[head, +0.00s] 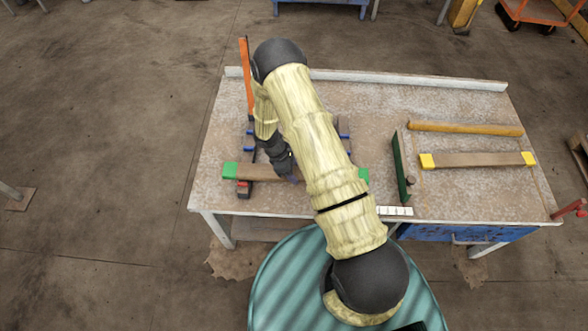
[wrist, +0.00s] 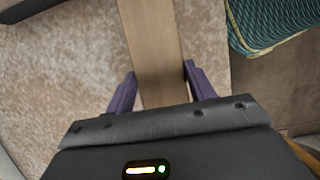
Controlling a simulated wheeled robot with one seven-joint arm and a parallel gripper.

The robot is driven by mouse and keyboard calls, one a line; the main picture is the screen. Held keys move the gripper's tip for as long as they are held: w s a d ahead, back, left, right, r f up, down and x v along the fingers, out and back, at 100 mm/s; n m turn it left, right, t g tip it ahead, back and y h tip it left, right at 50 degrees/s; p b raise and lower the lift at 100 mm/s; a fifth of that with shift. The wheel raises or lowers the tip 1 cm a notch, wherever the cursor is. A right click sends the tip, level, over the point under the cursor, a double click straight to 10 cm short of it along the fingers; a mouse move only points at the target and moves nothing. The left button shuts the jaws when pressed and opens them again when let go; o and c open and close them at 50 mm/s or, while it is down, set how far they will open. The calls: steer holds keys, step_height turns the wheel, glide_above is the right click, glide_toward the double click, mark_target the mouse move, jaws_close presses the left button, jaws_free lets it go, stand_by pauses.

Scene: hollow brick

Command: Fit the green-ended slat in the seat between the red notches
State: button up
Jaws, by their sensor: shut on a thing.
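The green-ended slat (head: 258,172) lies crosswise near the front left of the workbench, with its green ends showing at left and right. My gripper (head: 290,175) is shut on it near its middle. The wrist view shows the brown slat (wrist: 155,45) between my purple fingers (wrist: 160,90). A red notch (head: 243,189) shows just below the slat's left end. The other red notch is hidden behind my arm or the slat. Blue notches (head: 344,134) lie farther back. I cannot tell whether the slat touches the seat or is held above it.
A yellow-ended slat (head: 475,160) and a wooden rod (head: 465,128) lie on the right of the workbench (head: 450,195). A dark green upright board (head: 400,165) stands left of them. An orange upright bar (head: 246,75) stands at the back left. A raised white ledge runs along the back edge.

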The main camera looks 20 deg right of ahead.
steer(key=shift+f+b, duration=0.7)
steer(key=shift+f, duration=0.3)
stand_by(0.3)
steer(key=o, duration=1.3)
steer(key=shift+r, duration=0.15)
steer(key=v, duration=1.7)
steer(key=shift+b, duration=0.4)
steer(key=shift+r, duration=0.15)
